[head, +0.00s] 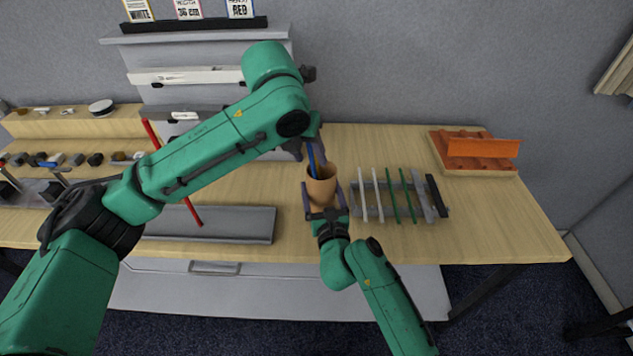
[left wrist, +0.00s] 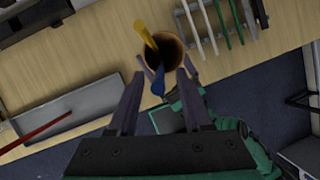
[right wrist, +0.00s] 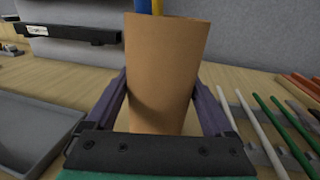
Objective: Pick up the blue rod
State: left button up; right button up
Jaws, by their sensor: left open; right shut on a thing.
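The blue rod (head: 311,158) stands in a tan cup (head: 322,188). In the left wrist view the blue rod (left wrist: 158,90) leans out over the cup's rim, beside a yellow rod (left wrist: 147,36). My left gripper (head: 310,148) is open above the cup. Its fingers (left wrist: 160,78) appear on either side of the blue rod's upper end in that view; I cannot tell whether they touch it. My right gripper (head: 323,199) is shut on the cup, with a finger on each side. The right wrist view shows the cup (right wrist: 163,75) between them, the rod bottoms hidden inside.
A grey rack (head: 408,208) with white and green rods stands right of the cup. An orange tray (head: 478,152) is at the back right. A grey tray (head: 235,226) and a red rod (head: 191,210) lie left. Bare tabletop lies right of the rack.

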pick_arm(q)
jog(key=x, duration=0.3)
jog(key=shift+w+f, duration=0.1)
jog(key=shift+f, duration=0.1)
grip_shut()
dwell(1.1)
